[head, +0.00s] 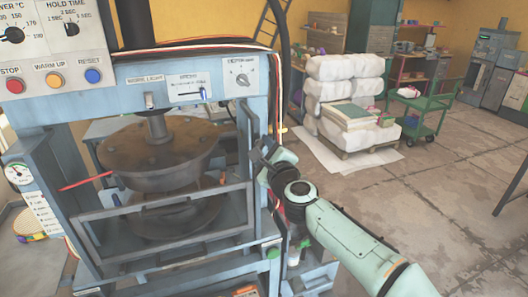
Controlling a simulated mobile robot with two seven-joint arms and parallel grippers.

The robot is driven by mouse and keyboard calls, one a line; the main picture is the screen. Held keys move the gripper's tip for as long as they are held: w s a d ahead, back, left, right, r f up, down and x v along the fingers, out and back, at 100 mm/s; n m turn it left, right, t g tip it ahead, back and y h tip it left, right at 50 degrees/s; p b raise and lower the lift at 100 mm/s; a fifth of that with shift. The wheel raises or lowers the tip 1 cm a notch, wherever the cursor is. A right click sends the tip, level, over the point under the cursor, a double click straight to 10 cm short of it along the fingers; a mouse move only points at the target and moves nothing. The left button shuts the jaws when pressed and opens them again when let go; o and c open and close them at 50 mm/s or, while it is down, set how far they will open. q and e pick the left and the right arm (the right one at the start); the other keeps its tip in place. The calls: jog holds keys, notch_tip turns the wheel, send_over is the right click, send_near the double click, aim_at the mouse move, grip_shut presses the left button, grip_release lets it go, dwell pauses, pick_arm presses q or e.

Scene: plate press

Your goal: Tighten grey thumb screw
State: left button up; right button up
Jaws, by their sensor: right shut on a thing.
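My right gripper (264,158) is at the right side post of the blue-grey plate press (258,105). It is shut on a small part there, which by its place looks to be the grey thumb screw. The jaws and wrist hide this part almost fully, so its turn and seating cannot be told. The arm comes in from the lower right. My left gripper is not in view.
The round upper plate (160,155) hangs above the lower plate (165,218), behind an open guard frame (165,248). A red-handled lever (85,184) sticks out left. White sacks (345,75) and a green cart (425,112) stand behind.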

jog(key=m+b, duration=0.2)
jog(key=m, duration=0.8)
jog(key=shift+a+m, duration=0.1)
jog(key=shift+m, duration=0.3)
dwell(0.3)
jog(key=o, duration=1.1)
jog(key=shift+c, duration=0.2)
jog(key=shift+s+b, duration=0.1)
jog(key=shift+b, duration=0.2)
